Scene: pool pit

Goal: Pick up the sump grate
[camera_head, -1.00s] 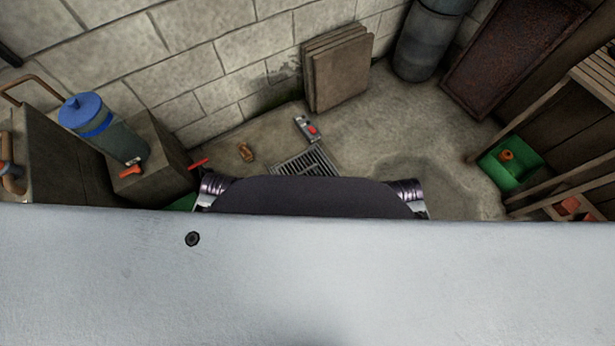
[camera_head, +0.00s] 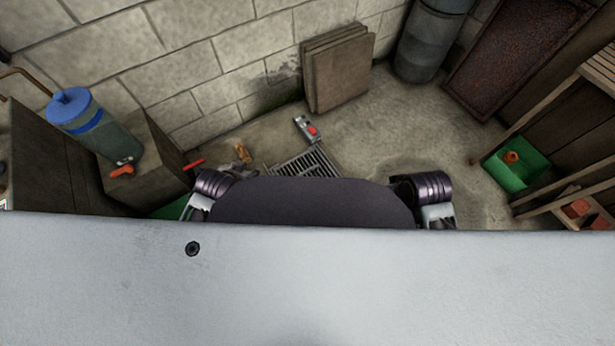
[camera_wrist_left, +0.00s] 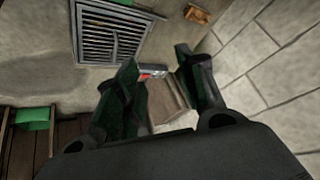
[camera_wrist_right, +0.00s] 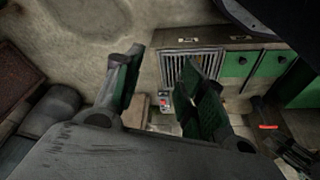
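The sump grate (camera_head: 310,162) is a dark slatted metal grille lying in the floor beyond my body; its near edge is hidden by my body in the head view. It also shows at the upper left of the left wrist view (camera_wrist_left: 110,38) and beyond the fingers in the right wrist view (camera_wrist_right: 177,66). My left gripper (camera_wrist_left: 156,64) is open and empty, with the grate to the left of its fingers. My right gripper (camera_wrist_right: 163,60) is open and empty; one finger overlaps the grate in view. Both grippers appear apart from the grate.
A small grey and red device (camera_head: 305,128) lies beside the grate, near an orange-brown object (camera_head: 241,153). Brown panels (camera_head: 338,68) lean on the block wall. A blue-lidded container (camera_head: 92,122) stands at left, a green bin (camera_head: 516,167) at right. Floor right of the grate is clear.

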